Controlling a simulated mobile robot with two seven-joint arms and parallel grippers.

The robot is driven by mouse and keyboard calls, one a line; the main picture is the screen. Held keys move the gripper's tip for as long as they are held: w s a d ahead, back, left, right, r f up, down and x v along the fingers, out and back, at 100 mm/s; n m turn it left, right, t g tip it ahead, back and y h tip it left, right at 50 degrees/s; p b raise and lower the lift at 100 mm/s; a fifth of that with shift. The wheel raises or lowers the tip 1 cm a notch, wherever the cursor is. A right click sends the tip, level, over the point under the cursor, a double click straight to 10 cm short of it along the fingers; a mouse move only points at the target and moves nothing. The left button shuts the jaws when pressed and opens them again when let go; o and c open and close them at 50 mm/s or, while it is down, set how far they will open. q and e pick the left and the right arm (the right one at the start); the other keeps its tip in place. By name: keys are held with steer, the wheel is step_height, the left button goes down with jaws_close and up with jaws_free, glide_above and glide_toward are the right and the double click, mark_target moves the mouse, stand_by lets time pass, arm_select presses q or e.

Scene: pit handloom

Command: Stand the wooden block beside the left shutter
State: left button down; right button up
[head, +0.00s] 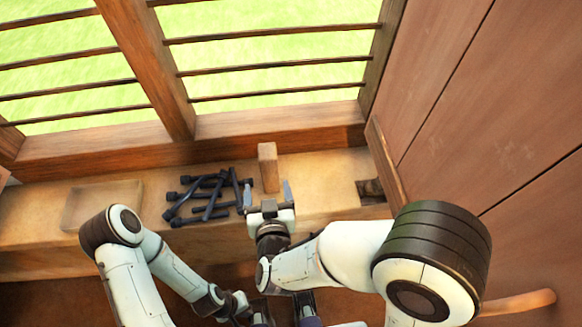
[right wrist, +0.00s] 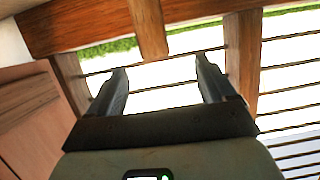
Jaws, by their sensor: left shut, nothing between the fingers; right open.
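The wooden block (head: 268,165) stands upright on the wooden sill, in front of the window's lower rail. In the right wrist view it shows upside down as a wooden piece (right wrist: 148,28) at the top, in line with the gap between the fingers. My right gripper (head: 267,190) is open, one finger on each side of the block's near end; I cannot tell whether they touch it. My left gripper (head: 243,312) is low at the bottom edge, shut and empty, partly hidden. A large brown plank panel (head: 480,110) stands right of the window; I cannot tell which shutter it is.
A pile of dark metal pieces (head: 207,197) lies on the sill (head: 325,180), close left of my right gripper. A shallow wooden tray (head: 75,205) is farther left. A dark notch (head: 370,188) sits near the panel. The sill between block and notch is clear.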

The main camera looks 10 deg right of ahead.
mark_target(268, 156)
steer(key=x, duration=0.7)
steer(key=shift+d+r, duration=0.15)
steer(key=shift+d, duration=0.2)
steer(key=shift+d+x, duration=0.1)
steer(key=shift+x, duration=1.45)
steer(key=shift+d+x, duration=0.15)
steer(key=shift+x, duration=1.4)
steer(key=shift+r, duration=0.2)
jaws_close()
